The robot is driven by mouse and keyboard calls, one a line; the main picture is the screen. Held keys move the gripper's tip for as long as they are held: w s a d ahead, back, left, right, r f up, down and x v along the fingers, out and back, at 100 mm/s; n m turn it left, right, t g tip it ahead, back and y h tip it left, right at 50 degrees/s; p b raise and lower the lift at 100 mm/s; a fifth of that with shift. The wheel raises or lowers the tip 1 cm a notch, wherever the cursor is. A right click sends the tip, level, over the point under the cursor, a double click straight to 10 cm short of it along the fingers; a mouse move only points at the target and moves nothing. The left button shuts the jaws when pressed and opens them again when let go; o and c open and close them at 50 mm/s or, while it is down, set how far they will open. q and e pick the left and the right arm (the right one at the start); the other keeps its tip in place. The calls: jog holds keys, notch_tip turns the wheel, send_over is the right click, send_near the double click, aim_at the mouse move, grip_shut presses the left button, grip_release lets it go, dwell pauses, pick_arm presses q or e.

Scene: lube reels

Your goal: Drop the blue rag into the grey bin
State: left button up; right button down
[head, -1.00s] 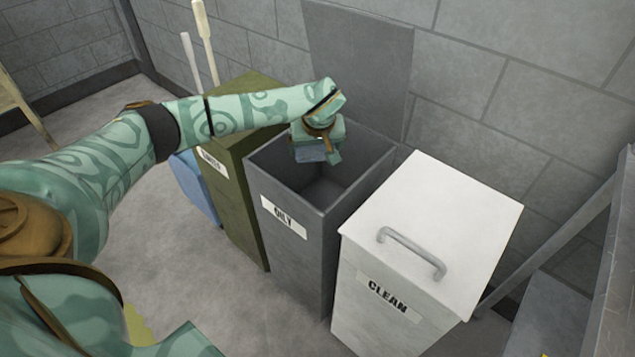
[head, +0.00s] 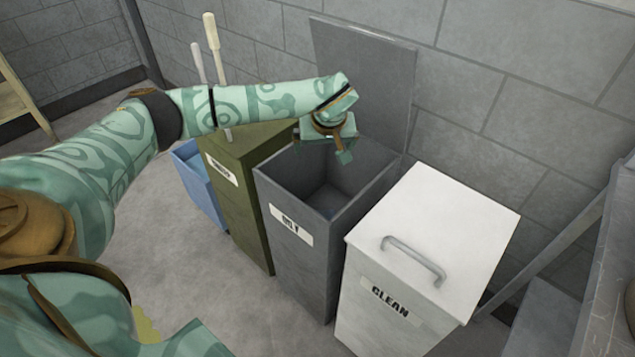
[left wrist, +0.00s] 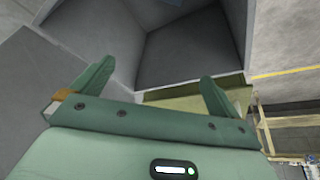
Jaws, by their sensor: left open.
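The grey bin (head: 296,268), labelled "OILY", stands between the green and white bins with its lid (head: 362,80) raised against the wall. My left gripper (head: 325,150) is over the bin's open mouth, fingers apart and empty. The left wrist view shows the open gripper (left wrist: 156,75) with the bin's dark grey inside (left wrist: 195,48) beyond the fingers. My right gripper is out of view.
The white bin (head: 440,235), labelled "CLEAN", is closed at the right. A green bin (head: 240,215) and a blue container (head: 200,190) stand at the left, with two pale handles (head: 212,45) behind. Bare floor (head: 185,285) lies in front.

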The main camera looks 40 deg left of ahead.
pick_arm(q)
jog(key=p+v, duration=0.3)
jog(key=v, duration=0.6)
jog(key=shift+r, duration=0.2)
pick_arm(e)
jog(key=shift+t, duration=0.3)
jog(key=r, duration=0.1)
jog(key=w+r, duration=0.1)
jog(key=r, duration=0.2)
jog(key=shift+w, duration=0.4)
